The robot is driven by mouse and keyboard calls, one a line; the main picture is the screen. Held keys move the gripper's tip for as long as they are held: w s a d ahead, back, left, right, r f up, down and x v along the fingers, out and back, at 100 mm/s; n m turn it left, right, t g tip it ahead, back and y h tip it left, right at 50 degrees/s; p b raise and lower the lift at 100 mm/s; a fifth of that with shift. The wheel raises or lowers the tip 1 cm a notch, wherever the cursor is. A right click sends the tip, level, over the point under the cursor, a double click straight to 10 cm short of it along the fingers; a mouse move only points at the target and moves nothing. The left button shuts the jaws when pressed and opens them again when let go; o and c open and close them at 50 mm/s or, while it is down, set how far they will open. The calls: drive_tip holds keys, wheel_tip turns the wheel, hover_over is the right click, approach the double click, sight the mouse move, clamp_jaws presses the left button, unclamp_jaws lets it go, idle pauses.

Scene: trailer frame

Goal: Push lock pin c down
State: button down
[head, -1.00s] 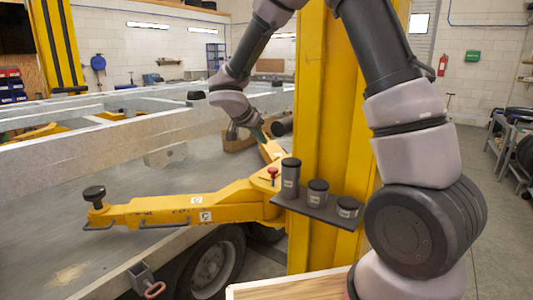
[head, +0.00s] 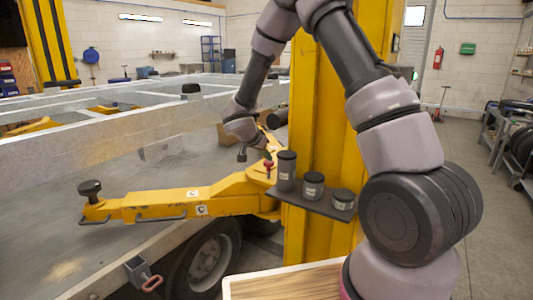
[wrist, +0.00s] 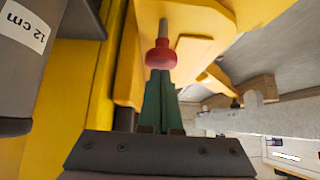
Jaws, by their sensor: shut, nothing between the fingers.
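The lock pin with a red knob (head: 268,164) stands on the yellow lift arm (head: 175,204) near the yellow post. The lift arm carries a small white label that seems to read C. In the wrist view the red knob (wrist: 160,56) sits on a grey pin, right at the tips of my gripper (wrist: 159,76). The green fingers are shut together with nothing between them. I cannot tell whether the tips touch the knob. In the head view my gripper (head: 267,151) is close to the knob, and the fingers are small there.
A grey shelf (head: 318,206) on the yellow post (head: 335,130) holds dark cylinders of different heights beside the pin. One cylinder (wrist: 35,60) fills the left of the wrist view, labelled 12 cm. The trailer frame (head: 60,150) lies behind, with a wheel (head: 205,262) below.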

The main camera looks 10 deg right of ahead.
sight(267, 163)
drive_tip(key=shift+f, duration=1.8)
drive_tip(key=shift+r, duration=0.2)
wheel_tip(267, 163, up, 5)
drive_tip(key=shift+s+a+f, duration=0.1)
drive_tip(key=shift+a+f, duration=0.05)
drive_tip(key=shift+f, duration=0.05)
drive_tip(key=v, duration=0.9)
drive_tip(key=shift+s, duration=0.1)
